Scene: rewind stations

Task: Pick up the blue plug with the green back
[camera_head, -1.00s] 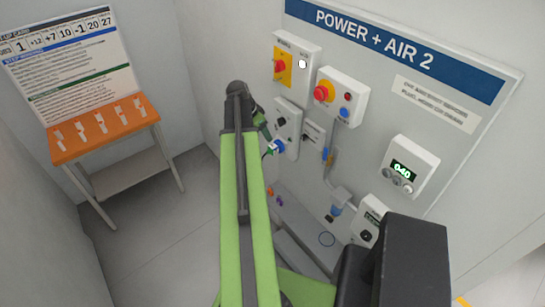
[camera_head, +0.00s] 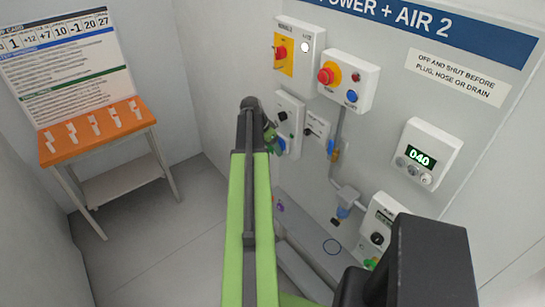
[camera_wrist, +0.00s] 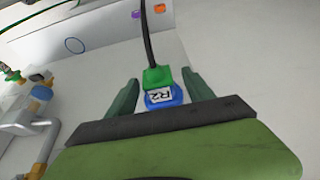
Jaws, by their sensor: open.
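The blue plug (camera_wrist: 166,100) with a green back (camera_wrist: 157,77) shows in the wrist view, with a white label reading R2 and a black cable leading up from the green part. My gripper (camera_wrist: 160,76) is open, with one finger on each side of the plug and gaps between. In the head view my gripper (camera_head: 272,138) is at the wall box on the left of the panel, and the blue of the plug (camera_head: 281,145) shows there, partly hidden by my gripper. I cannot tell whether the plug is seated in a socket.
A box with a red emergency button (camera_head: 330,74) is right of my gripper. A pipe and valve (camera_head: 343,198) run down the panel. An orange table (camera_head: 95,132) stands at left, with clear floor between.

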